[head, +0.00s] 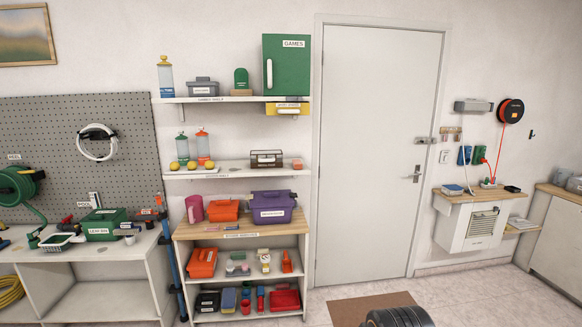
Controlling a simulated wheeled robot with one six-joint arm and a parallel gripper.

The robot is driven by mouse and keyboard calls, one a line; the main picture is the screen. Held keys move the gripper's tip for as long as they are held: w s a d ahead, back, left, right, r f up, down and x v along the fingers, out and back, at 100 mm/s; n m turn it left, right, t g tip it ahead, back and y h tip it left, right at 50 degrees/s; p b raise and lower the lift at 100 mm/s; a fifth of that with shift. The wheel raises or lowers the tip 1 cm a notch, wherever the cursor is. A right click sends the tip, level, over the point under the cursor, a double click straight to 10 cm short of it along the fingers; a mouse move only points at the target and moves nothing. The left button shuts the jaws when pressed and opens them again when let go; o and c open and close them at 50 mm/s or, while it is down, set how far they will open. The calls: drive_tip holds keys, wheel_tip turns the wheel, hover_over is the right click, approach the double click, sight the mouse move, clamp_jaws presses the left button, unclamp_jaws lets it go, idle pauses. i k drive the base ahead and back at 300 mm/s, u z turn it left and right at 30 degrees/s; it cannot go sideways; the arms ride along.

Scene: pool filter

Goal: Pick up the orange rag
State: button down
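I cannot tell for sure which orange item is the rag. A small, soft-looking orange block (297,164) lies at the right end of the middle wall shelf (232,171). A larger orange item (202,263) leans at the left of the upper compartment of the low shelf unit; it looks like a case or bin. An orange box (224,210) sits on the unit's wooden top. A small upright orange thing (287,261) stands at the compartment's right. My gripper is not in view; only a dark rounded part, probably of my arm, shows at the bottom edge.
A purple bin (272,207) and pink cylinder (194,208) flank the orange box. A workbench (95,262) with a green box (103,224) stands left. A closed white door (378,150) is right of the shelves, with a brown mat (362,306) on the floor before it. Floor further right is clear.

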sight(297, 165)
drive_tip(key=u, duration=0.35)
drive_tip(key=i, duration=1.65)
drive_tip(key=u, duration=0.2)
